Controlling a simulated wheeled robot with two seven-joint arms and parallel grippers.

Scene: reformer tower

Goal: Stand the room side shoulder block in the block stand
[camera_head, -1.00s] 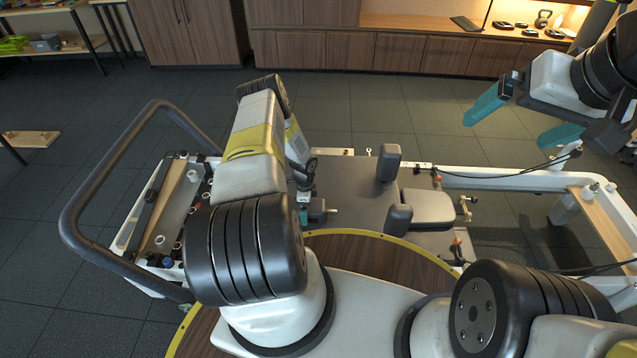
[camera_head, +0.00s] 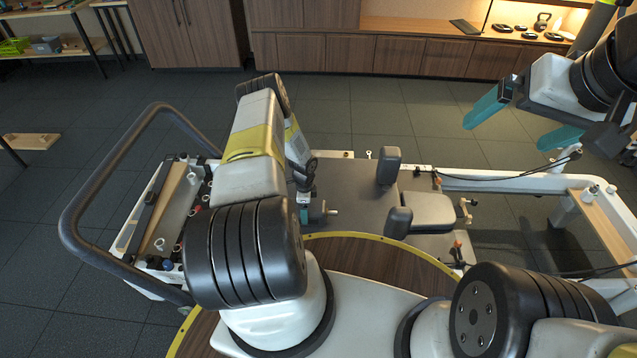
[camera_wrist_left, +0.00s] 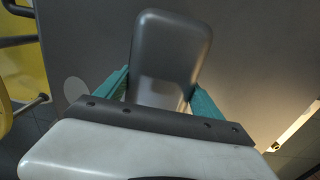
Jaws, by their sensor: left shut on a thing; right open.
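My left gripper (camera_wrist_left: 162,82) is shut on a dark grey padded shoulder block (camera_wrist_left: 172,38), with a teal finger on each side of it in the left wrist view. In the head view my left wrist and arm hide most of this gripper and the held block. Two similar dark grey shoulder blocks, a far one (camera_head: 389,165) and a near one (camera_head: 398,222), stand upright on the carriage, apart from my grippers. My right gripper (camera_head: 503,134) is open and empty at the upper right. I cannot make out the block stand.
The headrest (camera_head: 428,209) lies right of the two blocks. A white frame rail (camera_head: 500,179) runs to the right. A dark curved bar (camera_head: 75,205) arches at the left. A round wooden top with a yellow rim (camera_head: 375,238) is close in front. Open floor lies behind.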

